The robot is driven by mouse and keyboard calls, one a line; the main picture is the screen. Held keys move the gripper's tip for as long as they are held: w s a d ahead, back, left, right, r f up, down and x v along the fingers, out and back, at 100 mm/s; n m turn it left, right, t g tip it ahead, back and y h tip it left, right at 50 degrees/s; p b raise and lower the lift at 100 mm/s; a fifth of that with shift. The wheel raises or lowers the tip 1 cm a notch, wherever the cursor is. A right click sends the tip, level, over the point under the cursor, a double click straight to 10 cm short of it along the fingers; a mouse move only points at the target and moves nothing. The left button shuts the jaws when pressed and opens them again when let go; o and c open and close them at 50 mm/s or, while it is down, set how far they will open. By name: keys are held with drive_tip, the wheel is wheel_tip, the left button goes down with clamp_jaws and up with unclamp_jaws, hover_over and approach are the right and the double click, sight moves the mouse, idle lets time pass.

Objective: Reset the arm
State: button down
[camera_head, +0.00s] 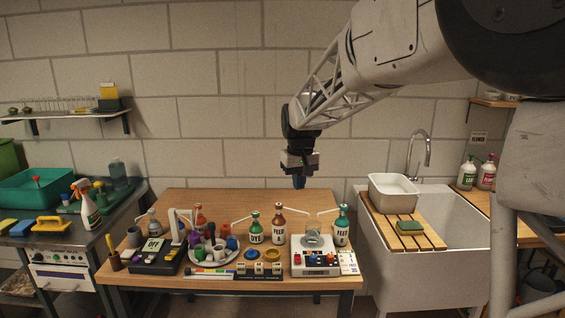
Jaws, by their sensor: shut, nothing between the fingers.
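My gripper (299,181) hangs in the air above the right half of the wooden table, pointing down. Its fingers are shut with nothing between them. It is higher than the bottles and well clear of everything below it. My arm reaches in from the upper right, its lattice link sloping down to the gripper.
The wooden table (180,198) carries brown bottles (279,226), green bottles (254,228), a round tray of small pots (212,258), a black device (158,256) and a white device (316,264). A sink (462,225) with a white basin (393,192) stands right. The table's back is clear.

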drive_tip(key=s+d+m, duration=0.1)
drive_tip(key=s+d, duration=0.3)
drive_tip(key=s, duration=0.7)
drive_tip(key=s+d+m+t, duration=0.1)
drive_tip(key=s+d, duration=0.3)
drive_tip(key=s, duration=0.6)
drive_tip(key=s+d+m, duration=0.1)
drive_tip(key=s+d, duration=0.3)
drive_tip(key=s, duration=0.7)
drive_tip(key=s+d+f+m, duration=0.1)
drive_tip(key=s+d+f, duration=0.1)
drive_tip(key=s+f, duration=0.4)
drive_tip(key=s, duration=0.5)
drive_tip(key=shift+s+t, duration=0.3)
drive_tip(key=shift+s, duration=0.1)
